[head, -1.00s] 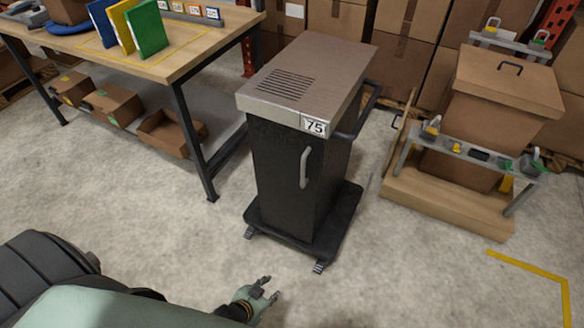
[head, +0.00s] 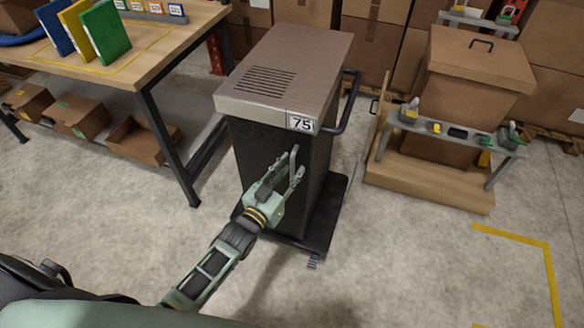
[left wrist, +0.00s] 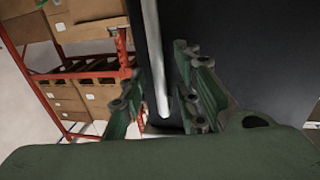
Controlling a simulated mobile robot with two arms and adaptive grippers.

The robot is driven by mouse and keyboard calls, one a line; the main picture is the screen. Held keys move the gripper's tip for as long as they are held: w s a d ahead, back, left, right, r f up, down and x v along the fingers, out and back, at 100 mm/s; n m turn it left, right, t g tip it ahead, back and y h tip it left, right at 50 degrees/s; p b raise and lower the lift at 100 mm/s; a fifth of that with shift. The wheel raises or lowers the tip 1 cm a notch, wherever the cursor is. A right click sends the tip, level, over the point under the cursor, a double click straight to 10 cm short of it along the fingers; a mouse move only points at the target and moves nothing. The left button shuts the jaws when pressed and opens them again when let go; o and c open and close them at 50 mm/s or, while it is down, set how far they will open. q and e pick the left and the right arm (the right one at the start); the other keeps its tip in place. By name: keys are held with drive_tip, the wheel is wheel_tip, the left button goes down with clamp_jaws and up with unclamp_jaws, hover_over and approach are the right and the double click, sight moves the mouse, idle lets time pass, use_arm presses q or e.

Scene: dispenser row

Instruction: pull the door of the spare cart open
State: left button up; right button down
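The cart (head: 272,160), dark with a brushed metal top and a "75" label, stands on a low black wheeled base; its door looks shut. Its pale vertical handle shows in the left wrist view (left wrist: 155,60), against the dark door. My left gripper (head: 286,176) is at the cart's front by the handle, hiding much of it in the head view. In the left wrist view the fingers (left wrist: 158,98) are apart, one each side of the handle's lower end. I cannot tell whether they touch it. My right gripper is out of view.
A workbench (head: 150,66) with coloured binders stands left of the cart. A wooden stand (head: 430,188) with a large cardboard box (head: 470,85) is at right. Stacked cartons fill the back. The floor before the cart is clear, with yellow tape (head: 515,240) at right.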

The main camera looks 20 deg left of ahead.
use_arm(q)
drive_tip(key=shift+w+d, duration=0.2)
drive_tip(key=shift+w, duration=0.4)
drive_tip(key=shift+c, duration=0.9)
clamp_jaws()
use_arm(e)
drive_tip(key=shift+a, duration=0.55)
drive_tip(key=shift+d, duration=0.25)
